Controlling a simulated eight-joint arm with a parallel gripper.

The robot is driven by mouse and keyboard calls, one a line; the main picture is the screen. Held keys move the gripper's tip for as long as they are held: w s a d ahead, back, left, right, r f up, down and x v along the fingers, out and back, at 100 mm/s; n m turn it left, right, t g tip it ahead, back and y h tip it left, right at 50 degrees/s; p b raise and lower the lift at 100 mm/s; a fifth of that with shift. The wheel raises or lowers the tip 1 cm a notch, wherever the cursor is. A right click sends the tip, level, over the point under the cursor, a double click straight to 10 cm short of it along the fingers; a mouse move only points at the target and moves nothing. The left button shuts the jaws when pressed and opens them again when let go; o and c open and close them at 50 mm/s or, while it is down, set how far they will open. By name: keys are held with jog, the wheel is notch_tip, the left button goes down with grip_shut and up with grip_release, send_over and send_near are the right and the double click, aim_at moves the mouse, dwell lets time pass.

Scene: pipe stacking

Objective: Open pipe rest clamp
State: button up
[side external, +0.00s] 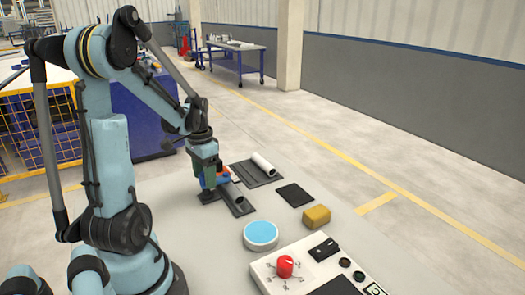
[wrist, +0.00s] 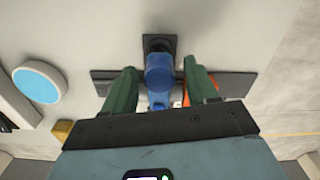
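The pipe rest clamp is a blue part (wrist: 160,72) with an orange piece (wrist: 186,96) beside it. It stands on a dark base plate (wrist: 158,44), with a long grey rest (wrist: 238,84) running across beneath. My gripper (wrist: 160,88) has two green fingers, one on each side of the blue part, with small gaps visible. In the side view my gripper (side external: 206,172) points down over the clamp. The orange and blue clamp parts (side external: 222,177) show beside the fingers, partly hidden. The dark rest (side external: 240,205) extends toward the front. Finger contact with the clamp cannot be told.
A white pipe (side external: 263,164) lies on a dark plate (side external: 247,172) behind. A black pad (side external: 295,195), a yellow block (side external: 316,216), a blue-topped disc (side external: 261,235) and a control panel with a red knob (side external: 285,265) are to the right and front.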

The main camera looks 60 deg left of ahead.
grip_shut()
jog(key=shift+n, duration=0.3)
jog(key=n, duration=0.4)
jog(key=shift+n, duration=0.3)
jog(key=n, duration=0.4)
jog(key=shift+a, duration=0.1)
jog(key=n, duration=0.4)
jog(key=shift+n, duration=2.4)
jog(key=shift+o, duration=0.4)
grip_release()
